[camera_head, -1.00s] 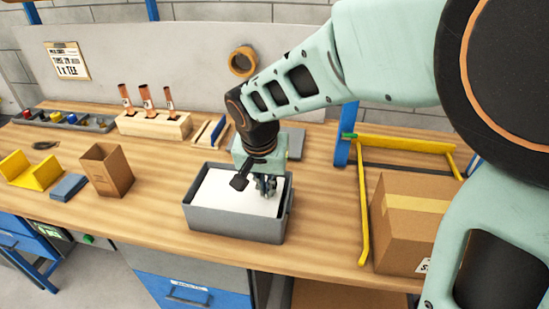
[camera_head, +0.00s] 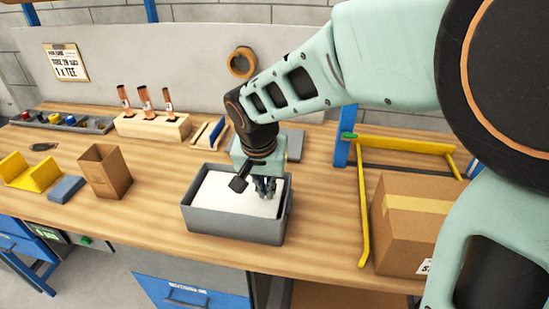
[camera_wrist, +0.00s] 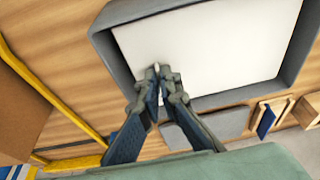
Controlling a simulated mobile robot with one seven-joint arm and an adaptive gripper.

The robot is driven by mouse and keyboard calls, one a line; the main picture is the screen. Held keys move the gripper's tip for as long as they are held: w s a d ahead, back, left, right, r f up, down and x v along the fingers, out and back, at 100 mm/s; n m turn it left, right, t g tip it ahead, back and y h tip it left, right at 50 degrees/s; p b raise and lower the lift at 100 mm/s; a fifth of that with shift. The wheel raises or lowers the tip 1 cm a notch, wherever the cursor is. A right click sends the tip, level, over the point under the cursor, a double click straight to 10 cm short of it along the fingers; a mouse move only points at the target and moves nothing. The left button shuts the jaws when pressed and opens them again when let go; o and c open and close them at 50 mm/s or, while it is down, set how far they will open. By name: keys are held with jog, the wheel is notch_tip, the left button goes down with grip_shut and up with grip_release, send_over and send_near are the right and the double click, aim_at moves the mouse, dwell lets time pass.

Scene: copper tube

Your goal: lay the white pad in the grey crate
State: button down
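The white pad (camera_head: 232,192) lies roughly flat inside the grey crate (camera_head: 230,224), within its walls; the wrist view shows the pad (camera_wrist: 215,45) filling most of the crate (camera_wrist: 105,55). Whether it rests fully on the crate's floor cannot be told. My gripper (camera_head: 266,188) points down into the crate over the right part of the pad. In the wrist view its fingertips (camera_wrist: 158,72) are nearly together, near one edge of the pad, with a thin pale sliver between them that looks like part of the pad. The exact contact is hard to see.
A cardboard box (camera_head: 412,225) and a yellow frame (camera_head: 363,220) stand to the right. An open brown carton (camera_head: 105,172), a blue block (camera_head: 66,189) and a yellow holder (camera_head: 32,172) are at left. A wooden block with copper tubes (camera_head: 152,127) stands behind. Bench between carton and crate is clear.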

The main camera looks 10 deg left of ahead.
jog(key=shift+f+b, duration=0.55)
jog(key=shift+b, duration=0.1)
jog(key=c, duration=2.1)
grip_release()
jog(key=v, duration=0.7)
jog(key=shift+s+r, duration=0.1)
jog(key=shift+r, duration=0.25)
jog(key=shift+a, duration=0.1)
